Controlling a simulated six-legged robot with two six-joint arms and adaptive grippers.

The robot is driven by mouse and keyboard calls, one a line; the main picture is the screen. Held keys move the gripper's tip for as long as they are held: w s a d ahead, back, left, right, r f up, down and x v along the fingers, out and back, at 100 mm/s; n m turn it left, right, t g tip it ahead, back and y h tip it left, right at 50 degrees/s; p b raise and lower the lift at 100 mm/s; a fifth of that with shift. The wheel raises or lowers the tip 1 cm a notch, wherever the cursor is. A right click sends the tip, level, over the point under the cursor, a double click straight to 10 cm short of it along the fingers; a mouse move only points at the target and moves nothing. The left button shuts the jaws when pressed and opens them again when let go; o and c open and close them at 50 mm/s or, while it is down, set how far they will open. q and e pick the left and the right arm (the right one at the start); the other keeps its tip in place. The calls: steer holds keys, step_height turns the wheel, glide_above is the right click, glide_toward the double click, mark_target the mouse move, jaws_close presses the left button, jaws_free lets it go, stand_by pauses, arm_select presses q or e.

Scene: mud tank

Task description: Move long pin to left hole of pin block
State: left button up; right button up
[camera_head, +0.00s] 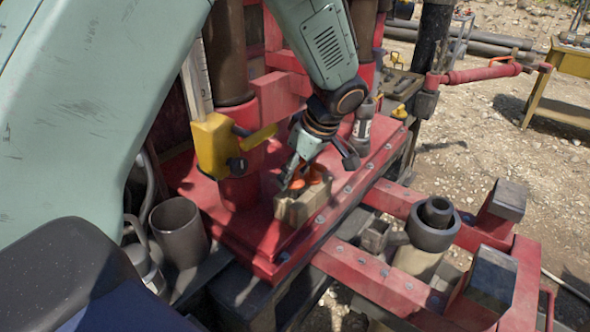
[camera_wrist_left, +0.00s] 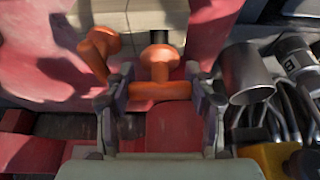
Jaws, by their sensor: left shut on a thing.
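The beige pin block (camera_head: 301,207) stands on the red deck in the head view. Part of it shows at the top of the left wrist view (camera_wrist_left: 120,20). My left gripper (camera_wrist_left: 160,88) is shut on the crossbar of an orange pin (camera_wrist_left: 160,60), whose round head points toward the block. A dark spot on the block shows just beyond that head. A second orange pin (camera_wrist_left: 98,48) sits tilted at the block's left in the wrist view. In the head view my left gripper (camera_head: 292,183) is right over the block, partly hiding the pins. The pins' shafts and lengths are hidden. My right gripper is out of view.
A red post (camera_head: 238,150) with a yellow bracket (camera_head: 212,145) stands left of the block. A grey metal cup (camera_head: 178,232) stands off the deck's left edge. Red beams (camera_head: 375,275) extend to the right, around a dark-topped cylinder (camera_head: 433,222).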

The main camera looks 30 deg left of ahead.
arm_select(q)
steer(key=shift+f+b, duration=0.45)
steer(key=shift+f, duration=0.1)
steer(key=o, duration=1.3)
steer(key=shift+o, duration=0.2)
steer(key=v, duration=1.2)
steer(key=shift+r, duration=0.1)
